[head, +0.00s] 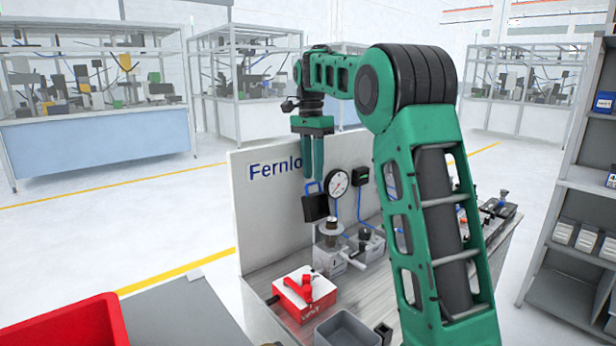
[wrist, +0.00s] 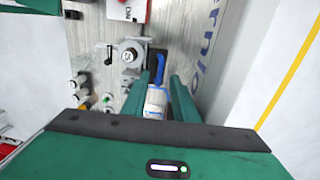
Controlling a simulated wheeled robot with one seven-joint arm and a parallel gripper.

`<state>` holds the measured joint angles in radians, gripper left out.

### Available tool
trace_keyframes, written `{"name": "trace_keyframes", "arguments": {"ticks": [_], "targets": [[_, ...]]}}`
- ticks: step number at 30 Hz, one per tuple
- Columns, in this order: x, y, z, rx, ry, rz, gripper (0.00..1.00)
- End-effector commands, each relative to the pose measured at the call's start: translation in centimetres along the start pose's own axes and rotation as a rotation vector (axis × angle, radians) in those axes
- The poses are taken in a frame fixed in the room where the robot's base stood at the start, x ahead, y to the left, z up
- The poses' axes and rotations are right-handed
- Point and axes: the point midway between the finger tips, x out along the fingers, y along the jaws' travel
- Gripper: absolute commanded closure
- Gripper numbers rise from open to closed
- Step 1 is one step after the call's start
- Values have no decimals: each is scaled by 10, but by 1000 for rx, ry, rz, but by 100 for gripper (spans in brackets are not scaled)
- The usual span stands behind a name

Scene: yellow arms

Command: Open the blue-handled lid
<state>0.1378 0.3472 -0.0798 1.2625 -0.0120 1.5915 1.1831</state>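The black lid (head: 316,209) with a blue loop handle (head: 311,187) is at the white back panel, left of the round gauge in the head view. In the wrist view the blue handle (wrist: 162,76) shows just beyond and between my fingertips. My gripper (head: 313,177) points down, close above the handle in the head view. Its two green fingers are apart, with nothing held between them; they also show in the wrist view (wrist: 160,77). I cannot tell whether the fingers touch the handle. What lies behind the lid is hidden.
A round gauge (head: 337,182) stands right of the lid. Grey valve blocks (head: 330,258), a red-topped box (head: 305,291) and a grey bin (head: 347,333) stand on the bench. The white panel (head: 262,215) rises close behind. A shelf rack (head: 585,190) is at right.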

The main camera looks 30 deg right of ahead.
Motion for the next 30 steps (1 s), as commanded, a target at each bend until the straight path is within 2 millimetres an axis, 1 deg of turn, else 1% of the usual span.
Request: {"name": "trace_keyframes", "arguments": {"ticks": [3,6,14,15,17,18,30], "targets": [[9,0,0,0,0,1,74],[12,0,0,0,0,0,74],[12,0,0,0,0,0,74],[12,0,0,0,0,0,83],[12,0,0,0,0,0,98],[12,0,0,0,0,0,100],[12,0,0,0,0,-1,100]]}}
